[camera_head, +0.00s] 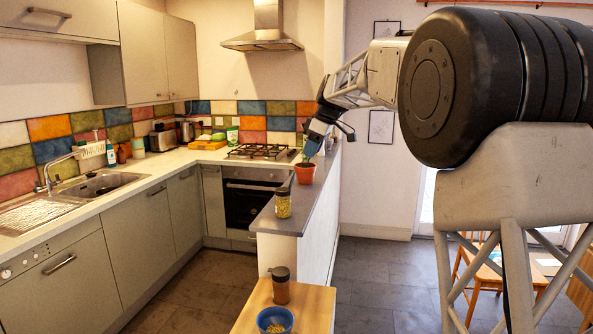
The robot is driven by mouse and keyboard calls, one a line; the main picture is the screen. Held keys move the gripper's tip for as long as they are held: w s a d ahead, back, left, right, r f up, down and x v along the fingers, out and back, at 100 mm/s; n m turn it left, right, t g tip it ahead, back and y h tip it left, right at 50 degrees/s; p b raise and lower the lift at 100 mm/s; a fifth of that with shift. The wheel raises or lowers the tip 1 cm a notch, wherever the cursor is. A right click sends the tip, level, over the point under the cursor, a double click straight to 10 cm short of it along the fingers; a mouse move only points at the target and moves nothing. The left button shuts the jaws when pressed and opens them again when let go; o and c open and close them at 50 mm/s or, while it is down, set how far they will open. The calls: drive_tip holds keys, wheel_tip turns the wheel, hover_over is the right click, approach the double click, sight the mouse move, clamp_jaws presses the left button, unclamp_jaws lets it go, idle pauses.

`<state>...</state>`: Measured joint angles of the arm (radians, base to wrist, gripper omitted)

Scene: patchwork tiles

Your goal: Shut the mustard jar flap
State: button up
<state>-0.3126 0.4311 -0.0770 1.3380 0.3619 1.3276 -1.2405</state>
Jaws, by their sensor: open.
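A clear jar with yellow-green contents (283,206), which looks like the mustard jar, stands upright on the grey ledge (318,189). Its top is dark, and a dark piece seems to rise at a tilt there; it is too small to tell how far the flap is open. My gripper (308,153) is open, behind and above the jar to the right, pointing down near the plant in the terracotta pot (305,174). It is apart from the jar. Its fingertips are small and hard to make out against the plant.
A brown-filled jar with a dark top (280,291) and a blue bowl of yellow bits (275,320) stand on the wooden table (313,306) in front. A gas hob (258,151) lies behind. The ledge is narrow, with bare room around the yellow-green jar.

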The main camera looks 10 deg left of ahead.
sight(292, 181)
drive_tip(key=shift+w+a+f+n, duration=0.15)
drive_tip(key=shift+w+a+n, duration=0.1)
drive_tip(key=shift+w+a, duration=0.4)
drive_tip(key=shift+w+a+f+n, duration=0.15)
drive_tip(key=shift+w+a+n, duration=0.2)
drive_tip(key=shift+a, duration=0.4)
drive_tip(key=shift+f, duration=0.1)
drive_tip(key=x, duration=0.7)
drive_tip(key=shift+a+f, duration=0.2)
drive_tip(key=shift+f, duration=0.05)
clamp_jaws()
